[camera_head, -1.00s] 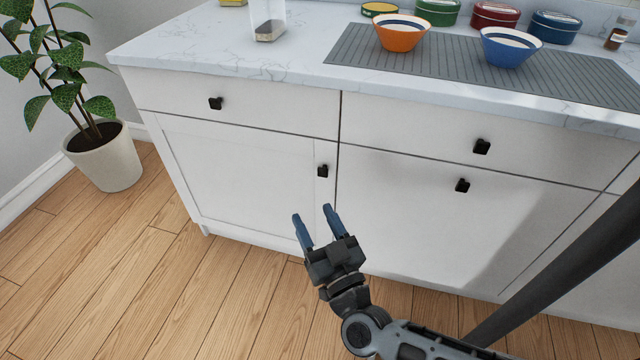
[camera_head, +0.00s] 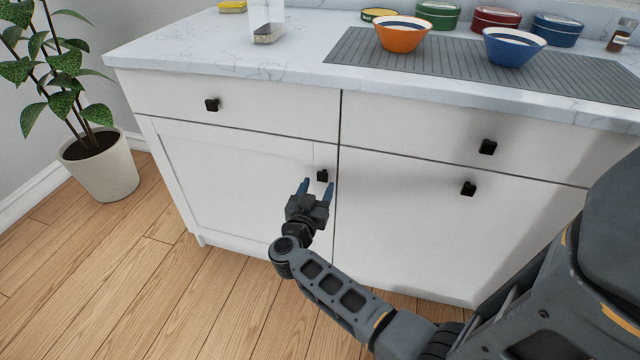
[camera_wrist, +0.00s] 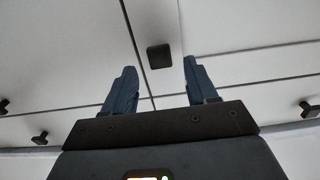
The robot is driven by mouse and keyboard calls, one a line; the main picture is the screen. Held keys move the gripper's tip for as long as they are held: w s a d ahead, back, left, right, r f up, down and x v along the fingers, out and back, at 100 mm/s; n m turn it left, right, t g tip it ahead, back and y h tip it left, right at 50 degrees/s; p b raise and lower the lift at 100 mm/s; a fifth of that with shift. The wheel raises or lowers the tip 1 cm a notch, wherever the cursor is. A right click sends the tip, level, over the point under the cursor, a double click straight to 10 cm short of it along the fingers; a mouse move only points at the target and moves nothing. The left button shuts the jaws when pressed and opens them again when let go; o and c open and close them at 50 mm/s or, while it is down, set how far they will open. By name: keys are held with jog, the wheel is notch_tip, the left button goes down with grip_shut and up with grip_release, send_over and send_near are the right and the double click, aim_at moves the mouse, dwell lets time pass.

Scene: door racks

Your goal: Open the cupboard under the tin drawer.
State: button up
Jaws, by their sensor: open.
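The left white cupboard door (camera_head: 235,185) is shut below the left drawer (camera_head: 270,108). Its black knob (camera_head: 322,175) sits near the door's upper right corner. My gripper (camera_head: 317,185) is open just in front of this knob, its two blue fingers pointing at it. In the wrist view the knob (camera_wrist: 159,57) shows in the gap between the fingers (camera_wrist: 158,73), a little beyond their tips. It is not gripped. The left drawer is shut, with its own black knob (camera_head: 212,105). No drawer contents show, so I cannot tell which is the tin drawer.
To the right are a shut drawer (camera_head: 430,120) and a larger shut front (camera_head: 400,225), each with a black knob. The counter (camera_head: 215,50) holds bowls, tins and a clear container. A potted plant (camera_head: 105,175) stands at the left. The wooden floor (camera_head: 130,290) before the door is clear.

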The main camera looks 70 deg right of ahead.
aim_at(322, 178)
jog(key=shift+w+d, duration=0.1)
jog(key=shift+d, duration=1.4)
grip_shut()
